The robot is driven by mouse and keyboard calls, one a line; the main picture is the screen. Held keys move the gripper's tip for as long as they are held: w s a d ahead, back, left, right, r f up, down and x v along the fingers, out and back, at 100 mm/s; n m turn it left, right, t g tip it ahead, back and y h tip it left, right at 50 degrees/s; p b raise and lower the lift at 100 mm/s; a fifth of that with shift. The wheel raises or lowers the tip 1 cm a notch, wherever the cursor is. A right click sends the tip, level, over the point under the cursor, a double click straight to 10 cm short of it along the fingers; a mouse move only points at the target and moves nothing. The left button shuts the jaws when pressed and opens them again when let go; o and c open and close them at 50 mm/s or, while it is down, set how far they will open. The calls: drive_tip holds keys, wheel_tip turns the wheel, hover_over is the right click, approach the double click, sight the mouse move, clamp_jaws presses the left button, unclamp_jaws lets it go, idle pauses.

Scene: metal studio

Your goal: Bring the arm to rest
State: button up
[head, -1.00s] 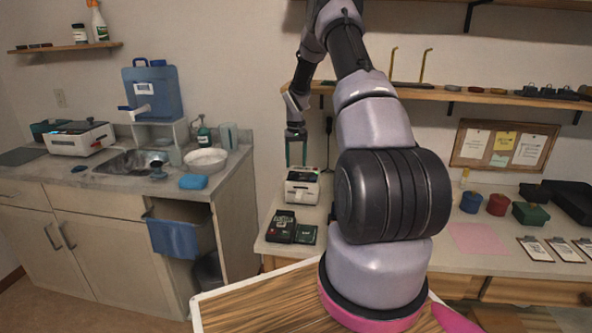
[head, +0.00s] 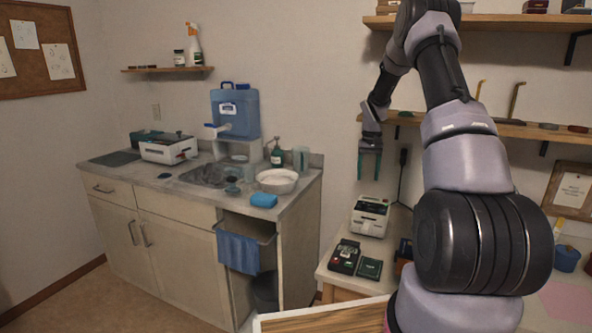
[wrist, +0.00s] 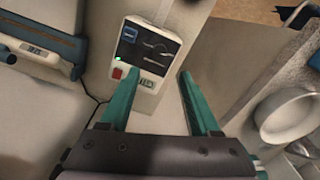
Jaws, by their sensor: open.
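My gripper (head: 370,166) hangs at the end of my raised arm, its two green fingers pointing down, in front of the wall and above the right-hand counter. It is open, with nothing between the fingers. In the wrist view the gripper (wrist: 160,88) also shows apart and empty, above a white device (wrist: 148,50) with a dark panel. In the head view that white device (head: 370,215) stands on the counter below the fingers, clear of them.
Dark boxes (head: 345,257) lie near the white device. A wooden shelf (head: 520,130) runs behind my arm.

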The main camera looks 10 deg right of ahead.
drive_tip(key=s+a+r+t, duration=0.1)
drive_tip(key=s+a+r, duration=0.25)
drive_tip(key=r, duration=0.45)
drive_tip(key=s+a+r+t, duration=0.1)
drive_tip(key=s+a+r, duration=0.2)
drive_tip(key=s+r, duration=0.3)
drive_tip(key=s+a+r+t, duration=0.1)
drive_tip(key=s+a+r, duration=0.2)
drive_tip(key=r, duration=0.6)
drive_tip(key=s+a+r+t+y, duration=0.1)
drive_tip(key=s+a+r+t, duration=0.1)
drive_tip(key=s, duration=1)
drive_tip(key=s+a+r+m+t+y, duration=0.1)
drive_tip(key=s+a+r+t, duration=0.1)
drive_tip(key=s+a+r, duration=0.2)
drive_tip(key=s+a, duration=0.3)
drive_tip(key=s, duration=0.5)
drive_tip(key=shift+s+r, duration=0.35)
drive_tip(key=shift+s, duration=0.05)
